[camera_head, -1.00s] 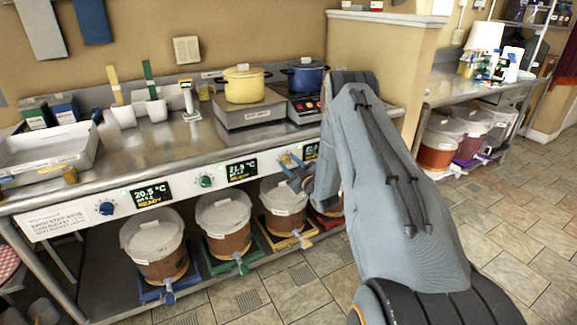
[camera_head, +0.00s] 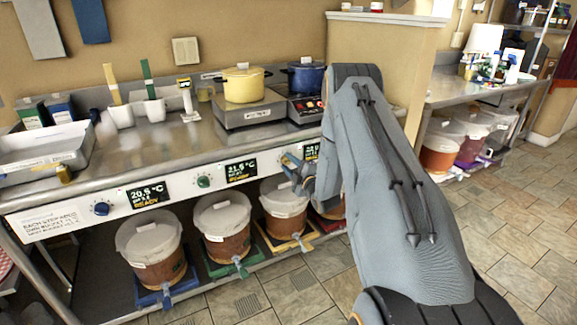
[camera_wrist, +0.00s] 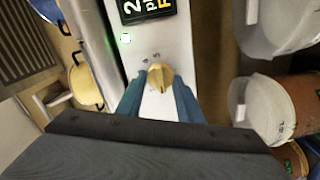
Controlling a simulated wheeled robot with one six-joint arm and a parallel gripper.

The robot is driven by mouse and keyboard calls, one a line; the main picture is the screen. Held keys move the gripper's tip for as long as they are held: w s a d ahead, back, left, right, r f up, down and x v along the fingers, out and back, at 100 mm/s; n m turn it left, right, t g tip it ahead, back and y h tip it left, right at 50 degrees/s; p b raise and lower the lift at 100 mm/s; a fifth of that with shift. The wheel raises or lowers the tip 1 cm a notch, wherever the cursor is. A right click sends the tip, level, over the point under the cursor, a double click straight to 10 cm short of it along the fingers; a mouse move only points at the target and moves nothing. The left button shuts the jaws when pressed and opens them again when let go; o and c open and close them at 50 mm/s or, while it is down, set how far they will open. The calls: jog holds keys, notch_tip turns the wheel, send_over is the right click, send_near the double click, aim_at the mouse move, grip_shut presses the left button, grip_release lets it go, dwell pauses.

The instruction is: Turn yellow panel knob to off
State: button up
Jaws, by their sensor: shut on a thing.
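The yellow knob (camera_wrist: 160,77) sits on the white panel strip (camera_wrist: 165,42), beside small dark marks. In the wrist view my gripper (camera_wrist: 159,88) has its two blue fingers on either side of the knob, shut on it. In the head view my gripper (camera_head: 292,165) is at the panel front, to the right of the green knob (camera_head: 204,181), and mostly covers the yellow knob.
A blue knob (camera_head: 102,209) is further left on the panel. Lidded buckets stand below, including one on a yellow tray (camera_head: 287,243). Tiled floor lies open at right.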

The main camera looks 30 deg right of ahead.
dwell(0.3)
jog(key=o, duration=1)
jog(key=shift+s, duration=0.1)
jog(key=s+b, duration=0.1)
jog(key=s, duration=0.6)
jog(key=shift+s+d, duration=0.1)
jog(key=shift+s, duration=0.2)
